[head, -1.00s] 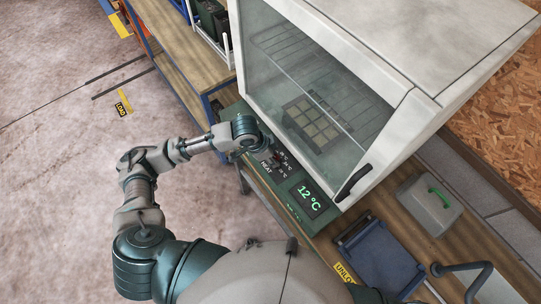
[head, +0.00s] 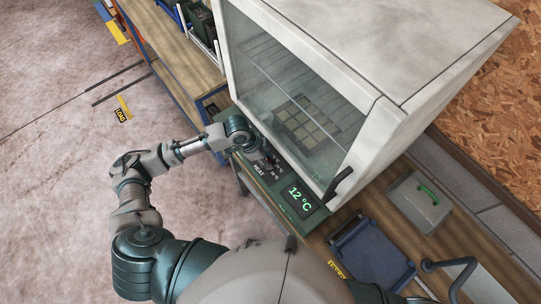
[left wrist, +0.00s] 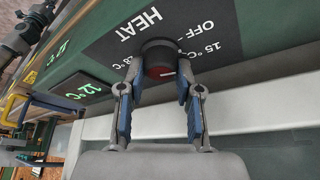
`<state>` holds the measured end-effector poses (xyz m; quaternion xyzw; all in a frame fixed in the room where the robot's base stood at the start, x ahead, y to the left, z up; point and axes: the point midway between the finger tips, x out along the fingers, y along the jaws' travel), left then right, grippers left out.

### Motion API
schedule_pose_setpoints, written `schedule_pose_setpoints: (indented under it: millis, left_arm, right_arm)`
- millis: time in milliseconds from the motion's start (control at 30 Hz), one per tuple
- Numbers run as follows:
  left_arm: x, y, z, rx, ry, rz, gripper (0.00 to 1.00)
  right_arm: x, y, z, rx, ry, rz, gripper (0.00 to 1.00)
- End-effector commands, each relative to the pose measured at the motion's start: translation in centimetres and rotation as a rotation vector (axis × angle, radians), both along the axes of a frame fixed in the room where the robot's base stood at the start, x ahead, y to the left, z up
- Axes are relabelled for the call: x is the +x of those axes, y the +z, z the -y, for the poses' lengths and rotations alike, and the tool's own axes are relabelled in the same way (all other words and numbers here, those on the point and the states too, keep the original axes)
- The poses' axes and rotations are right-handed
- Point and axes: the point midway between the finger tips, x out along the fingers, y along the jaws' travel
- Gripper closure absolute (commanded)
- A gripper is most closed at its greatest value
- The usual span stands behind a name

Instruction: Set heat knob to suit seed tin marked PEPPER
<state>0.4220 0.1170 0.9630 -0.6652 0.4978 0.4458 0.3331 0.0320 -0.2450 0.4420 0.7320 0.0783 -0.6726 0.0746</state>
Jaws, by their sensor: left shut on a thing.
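The heat knob (left wrist: 158,58) is a dark round knob with a reddish patch, on a dark panel marked HEAT in the left wrist view. OFF and 15 °C show beside it; another °C label is partly hidden. My left gripper (left wrist: 157,75) is shut on the knob, one finger on each side. In the head view my left gripper (head: 263,155) is at the panel below the glass cabinet and mostly covers the knob. The green display (head: 300,198) reads 12 °C. No tin marked PEPPER can be made out. My right gripper is not in view.
The white cabinet (head: 390,50) with a glass front holds a seed tray (head: 306,124) on a rack. Open floor lies left.

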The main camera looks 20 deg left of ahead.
Motion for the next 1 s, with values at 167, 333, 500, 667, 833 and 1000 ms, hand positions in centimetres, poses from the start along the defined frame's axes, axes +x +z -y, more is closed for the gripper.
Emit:
schedule_pose_setpoints:
  millis: [167, 333, 500, 667, 833, 1000]
  left_arm:
    - [-0.1, 0.1, -0.4, 0.011, -0.158, -0.015, 1.00]
    - [0.0, -0.1, -0.3, 0.011, -0.322, -0.016, 1.00]
    - [0.2, -0.1, -0.2, 0.011, -0.483, -0.015, 1.00]
    - [0.4, -0.2, -0.1, 0.009, -0.635, -0.013, 1.00]
    - [0.5, -0.3, 0.0, 0.009, -0.788, -0.014, 1.00]
    - [0.6, -0.3, 0.1, 0.008, -0.918, -0.014, 1.00]
  right_arm:
    - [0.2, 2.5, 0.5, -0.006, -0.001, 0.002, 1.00]
    - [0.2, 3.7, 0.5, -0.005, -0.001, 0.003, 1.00]
    - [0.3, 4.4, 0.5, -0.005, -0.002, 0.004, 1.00]
    - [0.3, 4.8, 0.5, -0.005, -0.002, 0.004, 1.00]
    - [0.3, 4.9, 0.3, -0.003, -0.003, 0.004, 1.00]
    - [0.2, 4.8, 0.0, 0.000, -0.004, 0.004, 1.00]
